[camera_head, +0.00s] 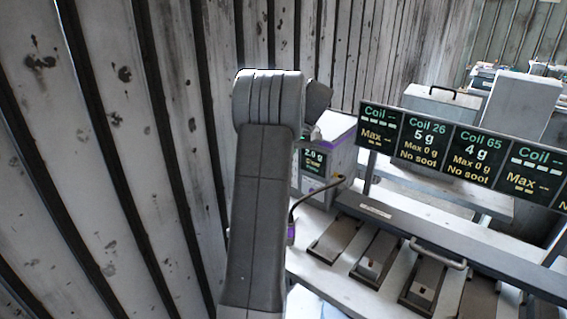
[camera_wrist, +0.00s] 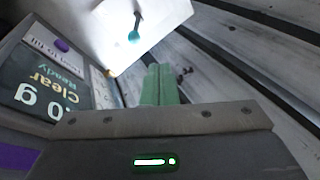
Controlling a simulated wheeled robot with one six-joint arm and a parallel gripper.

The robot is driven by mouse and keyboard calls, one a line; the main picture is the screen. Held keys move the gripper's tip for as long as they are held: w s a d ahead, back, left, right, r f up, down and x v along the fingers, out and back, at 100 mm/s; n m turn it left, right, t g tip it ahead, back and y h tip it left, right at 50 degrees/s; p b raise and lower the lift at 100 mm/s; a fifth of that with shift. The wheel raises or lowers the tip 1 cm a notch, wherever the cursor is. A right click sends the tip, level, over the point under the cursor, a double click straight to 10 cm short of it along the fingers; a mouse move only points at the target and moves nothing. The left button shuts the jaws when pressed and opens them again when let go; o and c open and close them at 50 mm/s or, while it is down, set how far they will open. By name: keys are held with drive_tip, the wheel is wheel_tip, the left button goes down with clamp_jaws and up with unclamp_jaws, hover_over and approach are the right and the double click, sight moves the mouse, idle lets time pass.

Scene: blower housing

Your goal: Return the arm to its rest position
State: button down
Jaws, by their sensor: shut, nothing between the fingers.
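My arm (camera_head: 262,190) stands raised at the left of the bench in the head view, its bend at the top. My gripper is hidden behind the arm in that view. In the wrist view my gripper (camera_wrist: 160,72) shows as two green fingers side by side, shut with nothing between them. Beyond the fingertips is a pale panel with a teal knob (camera_wrist: 134,38).
A device (camera_head: 315,161) with a small screen stands right of my arm; a "clear" screen (camera_wrist: 42,88) is near the gripper. A coil sign row (camera_head: 422,139) stands above several bench slots (camera_head: 335,240). A ribbed wall (camera_head: 110,120) rises at left.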

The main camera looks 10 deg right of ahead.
drive_tip(key=x, duration=0.3)
drive_tip(key=d+x, duration=0.1)
drive_tip(key=x, duration=0.7)
drive_tip(key=shift+d+f+p, duration=0.1)
drive_tip(key=shift+f+p, duration=0.25)
drive_tip(key=shift+f, duration=0.05)
drive_tip(key=shift+w+f+b, duration=0.1)
drive_tip(key=shift+f+b, duration=0.15)
drive_tip(key=shift+b, duration=0.2)
drive_tip(key=shift+a+t+h+b, duration=0.25)
drive_tip(key=shift+t+h+b, duration=0.05)
drive_tip(key=shift+h+b, duration=0.1)
drive_tip(key=shift+s+a+b, duration=0.3)
drive_tip(key=shift+s+b, duration=0.05)
drive_tip(key=shift+s, duration=0.2)
drive_tip(key=shift+s+a+f+n+t+h+b, duration=0.15)
drive_tip(key=shift+s+a+t+h+b, duration=0.3)
drive_tip(key=shift+b, duration=0.4)
drive_tip(key=shift+s+a+r+n+t+h+b, duration=0.15)
drive_tip(key=shift+s+a+t+h+b, duration=0.25)
drive_tip(key=shift+h+b, duration=0.35)
